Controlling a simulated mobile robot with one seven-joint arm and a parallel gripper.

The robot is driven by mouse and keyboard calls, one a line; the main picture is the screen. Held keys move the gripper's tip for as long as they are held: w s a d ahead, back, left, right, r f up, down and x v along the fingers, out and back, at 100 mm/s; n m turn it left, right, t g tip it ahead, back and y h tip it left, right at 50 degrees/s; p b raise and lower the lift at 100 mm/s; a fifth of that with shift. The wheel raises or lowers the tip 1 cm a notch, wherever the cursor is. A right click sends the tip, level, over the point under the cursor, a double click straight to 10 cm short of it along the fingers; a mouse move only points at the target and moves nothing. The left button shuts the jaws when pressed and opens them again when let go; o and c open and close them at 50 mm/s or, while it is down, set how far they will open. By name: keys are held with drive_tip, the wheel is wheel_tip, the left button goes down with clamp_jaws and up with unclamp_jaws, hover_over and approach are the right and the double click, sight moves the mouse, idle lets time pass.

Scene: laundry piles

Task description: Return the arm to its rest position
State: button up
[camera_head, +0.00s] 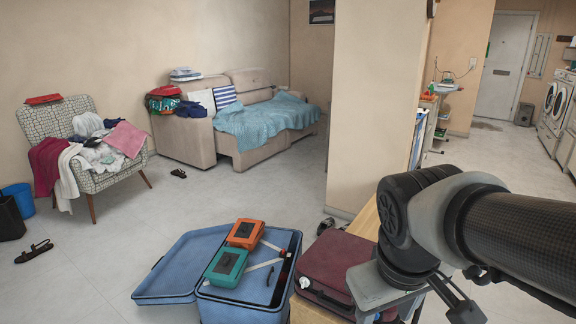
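My arm reaches in from the right edge, with a dark ribbed link and a black and grey joint bent downward. My gripper (462,305) seems to be the dark part low at the right, below that joint. It is partly cut off by the bottom edge and partly behind my arm. Its fingertips do not show clearly, so I cannot tell whether it is open or shut. No held object shows.
An open blue suitcase (165,283) with orange (246,233) and green (226,266) cases on it lies ahead. A maroon suitcase (338,263) and wooden surface (366,219) are close to my arm. A clothes-covered armchair (52,120) stands left.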

wheel_tip(320, 180, up, 28)
drive_tip(key=s+a+m+t+y+p, duration=0.1)
drive_tip(key=s+m+t+p, duration=0.1)
drive_tip(key=p, duration=2.1)
drive_tip(key=shift+m+p, duration=0.35)
drive_tip(key=shift+m, duration=0.25)
drive_tip(key=shift+f, duration=0.1)
